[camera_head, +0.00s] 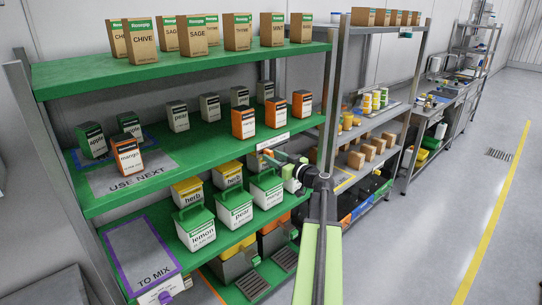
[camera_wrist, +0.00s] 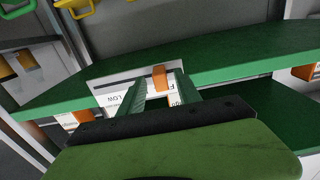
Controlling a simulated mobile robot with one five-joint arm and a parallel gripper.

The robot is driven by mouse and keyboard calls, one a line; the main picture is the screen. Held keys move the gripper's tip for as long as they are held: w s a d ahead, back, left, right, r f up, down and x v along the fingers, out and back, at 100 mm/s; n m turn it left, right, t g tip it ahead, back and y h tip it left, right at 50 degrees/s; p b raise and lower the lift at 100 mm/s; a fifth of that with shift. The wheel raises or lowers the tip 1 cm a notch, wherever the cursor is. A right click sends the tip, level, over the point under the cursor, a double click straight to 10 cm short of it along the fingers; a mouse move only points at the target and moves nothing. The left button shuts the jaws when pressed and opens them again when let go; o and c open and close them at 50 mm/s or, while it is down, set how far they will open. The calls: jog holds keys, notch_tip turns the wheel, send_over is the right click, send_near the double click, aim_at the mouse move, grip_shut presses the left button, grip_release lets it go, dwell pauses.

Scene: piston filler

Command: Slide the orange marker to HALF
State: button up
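The orange marker (camera_wrist: 160,77) shows in the wrist view as a small upright tab on a white label strip (camera_wrist: 112,75) along a green shelf's edge. Printing on the strip reads LOW left of the marker; the letters at its right are mostly covered, and I cannot read HALF. My gripper (camera_wrist: 160,84) is open, with one green finger on each side of the marker and gaps between; I cannot tell how deep it sits between them. In the head view, my gripper (camera_head: 290,171) is at the front edge of the shelving, below a white strip (camera_head: 273,141).
Green shelving (camera_head: 200,146) holds tea-like cartons, bags and several lidded tubs, such as the pear tub (camera_head: 235,212), close left of my arm. Grey shelving (camera_head: 350,95) stands behind. The floor (camera_head: 440,220) at right is clear.

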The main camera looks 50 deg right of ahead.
jog(key=shift+w, duration=1.05)
grip_shut()
dwell(0.6)
